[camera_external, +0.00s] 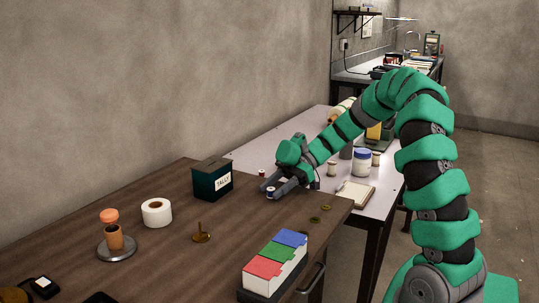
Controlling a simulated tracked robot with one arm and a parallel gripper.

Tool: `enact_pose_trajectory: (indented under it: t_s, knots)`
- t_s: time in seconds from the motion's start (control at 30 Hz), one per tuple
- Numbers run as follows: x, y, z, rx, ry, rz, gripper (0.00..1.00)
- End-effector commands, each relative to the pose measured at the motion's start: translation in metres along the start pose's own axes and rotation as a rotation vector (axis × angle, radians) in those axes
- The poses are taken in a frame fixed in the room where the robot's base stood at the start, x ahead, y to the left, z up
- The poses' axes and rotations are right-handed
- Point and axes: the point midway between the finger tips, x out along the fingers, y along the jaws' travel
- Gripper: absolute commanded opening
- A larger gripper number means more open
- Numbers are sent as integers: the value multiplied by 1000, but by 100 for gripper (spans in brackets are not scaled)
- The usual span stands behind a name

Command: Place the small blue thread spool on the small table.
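My gripper (276,187) reaches in from the right, low over the wooden table's far right part, just right of the dark tally box. A small pale spool with a bluish end (270,189) shows at its fingertips. It is too small to tell whether the fingers grip it or only stand around it. A second tiny spool with a reddish top (262,173) is just behind the fingers. A pale table (250,152) stands behind the wooden one; I cannot tell whether it is the small table.
The wooden table (170,260) carries the tally box (212,180), a white tape roll (156,212), a metal stand with an orange knob (115,240), a brass spindle (201,234) and a red, green and blue box (276,262). Jars (362,162) and a notepad (355,194) are on the pale table.

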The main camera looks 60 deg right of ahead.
Motion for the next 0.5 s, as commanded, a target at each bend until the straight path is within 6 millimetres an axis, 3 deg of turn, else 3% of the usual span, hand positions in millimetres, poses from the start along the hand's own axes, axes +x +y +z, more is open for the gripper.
enact_pose_trajectory:
  t_s: [0.5]
  knots:
    - [-1,0,-2,3,0,-2,42]
